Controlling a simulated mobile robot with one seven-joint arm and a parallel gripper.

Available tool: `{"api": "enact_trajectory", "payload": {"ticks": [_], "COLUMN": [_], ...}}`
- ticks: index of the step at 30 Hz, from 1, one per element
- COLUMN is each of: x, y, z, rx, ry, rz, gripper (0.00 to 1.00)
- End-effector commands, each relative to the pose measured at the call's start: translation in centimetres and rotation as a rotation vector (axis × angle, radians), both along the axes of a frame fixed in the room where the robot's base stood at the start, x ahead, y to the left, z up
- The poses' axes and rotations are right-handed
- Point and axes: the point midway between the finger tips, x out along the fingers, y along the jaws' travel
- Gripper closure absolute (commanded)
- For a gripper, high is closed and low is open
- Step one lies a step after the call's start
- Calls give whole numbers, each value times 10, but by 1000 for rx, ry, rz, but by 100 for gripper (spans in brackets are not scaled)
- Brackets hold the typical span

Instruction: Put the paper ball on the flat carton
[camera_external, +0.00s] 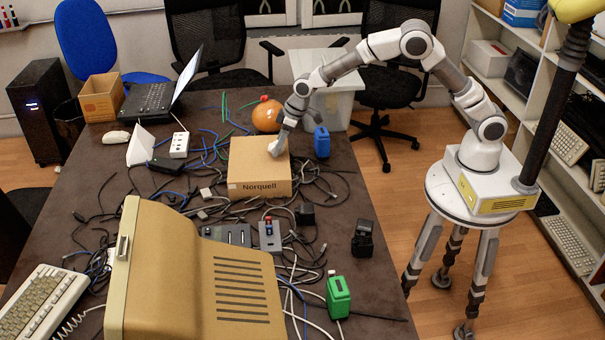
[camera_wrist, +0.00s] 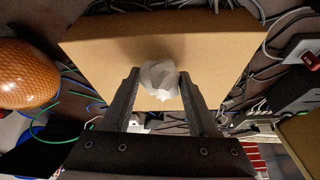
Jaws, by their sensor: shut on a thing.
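The flat carton (camera_external: 258,166) is a low brown cardboard box marked "Norquell" on the table. Its top also fills the upper middle of the wrist view (camera_wrist: 100,50). The paper ball (camera_wrist: 160,80) is white and crumpled. It sits between the two dark fingers of my gripper (camera_wrist: 160,84), which is shut on it. In the external view, my gripper (camera_external: 276,147) is at the right part of the carton's top. I cannot tell whether the ball touches the carton.
An orange ball (camera_external: 267,115) stands behind the carton, and a blue object (camera_external: 322,142) is to its right. Tangled cables lie around the carton. A large beige monitor (camera_external: 190,280) fills the table's front. A laptop (camera_external: 160,95) and small box (camera_external: 101,97) stand at the back left.

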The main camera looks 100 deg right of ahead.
Motion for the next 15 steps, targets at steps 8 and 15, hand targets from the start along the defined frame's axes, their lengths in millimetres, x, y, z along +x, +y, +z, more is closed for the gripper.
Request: {"api": "enact_trajectory", "payload": {"ticks": [8,15], "x": [0,0], "y": [0,0], "z": [-7,-10], "rx": [-1,-1], "ry": [-1,-1], "rz": [1,1], "gripper": [91,26]}}
